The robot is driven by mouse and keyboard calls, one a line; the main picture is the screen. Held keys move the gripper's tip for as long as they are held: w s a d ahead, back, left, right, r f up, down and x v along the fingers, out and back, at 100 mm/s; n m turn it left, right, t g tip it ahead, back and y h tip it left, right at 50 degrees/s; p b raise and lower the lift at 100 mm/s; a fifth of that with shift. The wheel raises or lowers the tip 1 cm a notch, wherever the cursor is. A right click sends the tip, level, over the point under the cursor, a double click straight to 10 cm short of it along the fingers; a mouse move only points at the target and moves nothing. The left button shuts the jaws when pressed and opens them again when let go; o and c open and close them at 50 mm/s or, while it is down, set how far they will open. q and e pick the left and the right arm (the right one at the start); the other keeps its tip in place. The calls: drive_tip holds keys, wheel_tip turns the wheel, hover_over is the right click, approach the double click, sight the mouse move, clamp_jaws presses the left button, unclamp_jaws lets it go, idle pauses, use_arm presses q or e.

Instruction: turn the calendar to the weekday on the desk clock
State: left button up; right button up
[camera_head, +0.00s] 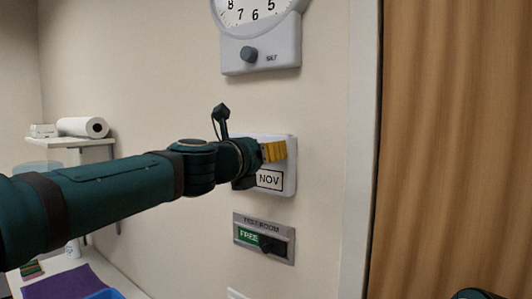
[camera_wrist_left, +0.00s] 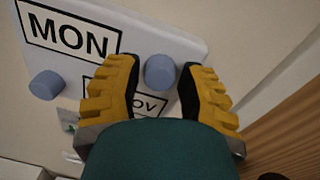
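The calendar (camera_head: 288,187) is a white wall-mounted box, partly hidden behind my left gripper in the head view. In the left wrist view the calendar (camera_wrist_left: 165,35) shows MON in its upper window and NOV in its lower window, partly covered by a finger. A blue-grey knob (camera_wrist_left: 159,72) is between my left gripper's spread yellow fingertips; contact cannot be told. A second blue-grey knob (camera_wrist_left: 46,85) is at left, below MON. My left gripper (camera_head: 274,150) is open at the calendar and also fills the wrist view (camera_wrist_left: 157,80). No desk clock can be made out. My right gripper is out of view.
A wall clock (camera_head: 289,40) with a SET knob (camera_head: 249,54) hangs above the calendar. A sliding sign (camera_head: 280,232) reading FREE is below it. A brown wooden door (camera_head: 455,140) is at right. A shelf with a paper roll (camera_head: 82,127) and a purple mat (camera_head: 62,284) are at left.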

use_arm(q)
clamp_jaws()
drive_tip(key=shift+m, duration=0.3)
drive_tip(key=shift+a+m+g+h+b, duration=0.25)
drive_tip(key=shift+m+b, duration=2.05)
drive_tip(key=shift+m, duration=5.7)
drive_tip(key=shift+d+m+g+h+b, duration=0.3)
drive_tip(key=shift+m+b, duration=1.95)
drive_tip(key=shift+m, duration=5.75)
drive_tip(key=shift+t, duration=0.25)
